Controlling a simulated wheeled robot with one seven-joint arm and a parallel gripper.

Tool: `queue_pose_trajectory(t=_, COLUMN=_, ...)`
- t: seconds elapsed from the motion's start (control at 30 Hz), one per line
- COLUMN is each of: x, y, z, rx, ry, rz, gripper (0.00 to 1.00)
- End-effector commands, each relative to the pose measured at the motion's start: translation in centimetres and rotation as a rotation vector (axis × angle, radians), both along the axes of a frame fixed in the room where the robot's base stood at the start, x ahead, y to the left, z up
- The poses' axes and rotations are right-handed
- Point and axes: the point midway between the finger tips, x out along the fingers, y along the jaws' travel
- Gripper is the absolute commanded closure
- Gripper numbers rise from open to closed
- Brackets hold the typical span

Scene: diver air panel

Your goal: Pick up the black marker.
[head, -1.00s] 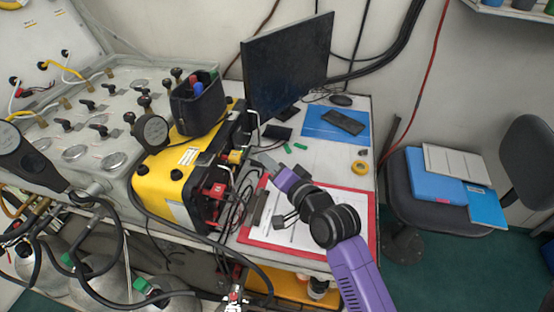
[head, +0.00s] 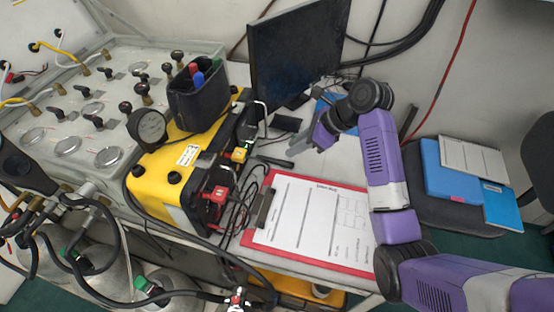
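A dark, slim, marker-like object (head: 275,162) lies on the white tabletop, just beyond the clipboard's upper left corner. It looks like the black marker, but it is too small to be sure. My gripper (head: 302,146) is to its right and slightly farther back, apart from it in the picture. The gripper is small and seen at an angle, so its finger opening is unclear. A black pen holder (head: 197,104) on the yellow unit has red, blue and green pens showing.
A red clipboard (head: 281,180) with white paper lies in front of my arm. The yellow unit (head: 160,184) and loose cables stand to its left. A monitor (head: 297,52) rises behind, with a small black box (head: 287,123) before it. A chair with blue folders (head: 450,172) is at right.

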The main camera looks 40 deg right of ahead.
Motion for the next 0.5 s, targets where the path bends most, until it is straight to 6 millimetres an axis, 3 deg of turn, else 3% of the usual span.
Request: queue_pose_trajectory(t=0.5, x=2.8, y=1.9, z=-5.2, rx=-0.002, ry=0.0, rz=0.0, gripper=0.79)
